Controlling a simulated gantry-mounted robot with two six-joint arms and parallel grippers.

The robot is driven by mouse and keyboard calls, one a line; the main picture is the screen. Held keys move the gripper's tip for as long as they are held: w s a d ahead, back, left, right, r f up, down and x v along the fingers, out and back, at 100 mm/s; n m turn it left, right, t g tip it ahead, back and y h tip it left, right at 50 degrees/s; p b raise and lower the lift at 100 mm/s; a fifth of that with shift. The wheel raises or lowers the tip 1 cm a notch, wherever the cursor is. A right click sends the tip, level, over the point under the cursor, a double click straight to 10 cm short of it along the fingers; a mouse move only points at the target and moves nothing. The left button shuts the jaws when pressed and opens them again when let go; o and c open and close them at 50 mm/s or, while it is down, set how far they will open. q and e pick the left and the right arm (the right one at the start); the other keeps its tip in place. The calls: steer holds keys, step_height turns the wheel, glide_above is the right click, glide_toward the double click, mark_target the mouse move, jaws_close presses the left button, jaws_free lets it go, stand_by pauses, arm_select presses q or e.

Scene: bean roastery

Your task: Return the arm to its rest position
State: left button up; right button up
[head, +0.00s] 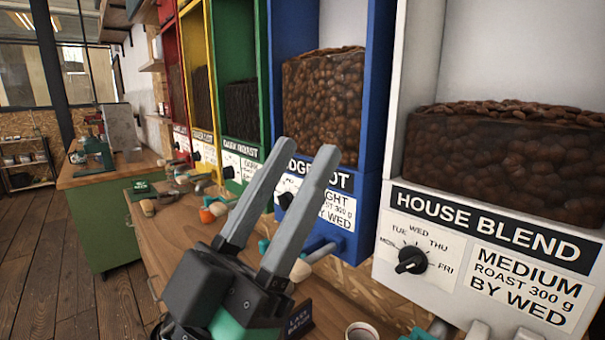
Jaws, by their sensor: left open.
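My left gripper (300,160) is in the lower middle of the head view. Its two long grey fingers point up and to the right, clearly apart, with nothing between them. It is held above the wooden counter, in front of the blue dispenser (366,205) and its label, part of which the fingers hide. My right gripper does not show.
A white dispenser labelled House Blend (480,230) with a black dial (411,260) stands at right. Green, yellow and red dispensers recede to the left. The wooden counter (150,232) holds several small items. A cup (361,331) stands at the bottom edge. Floor (50,255) is clear at left.

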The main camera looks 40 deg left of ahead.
arm_select(q)
step_height(320, 180, up, 46)
steer(key=h+p, duration=0.1)
steer(key=p, duration=4.5)
steer(key=shift+d+r+h, duration=0.2)
steer(key=shift+d+h, duration=0.1)
steer(key=shift+d, duration=0.1)
steer(key=shift+m, duration=0.3)
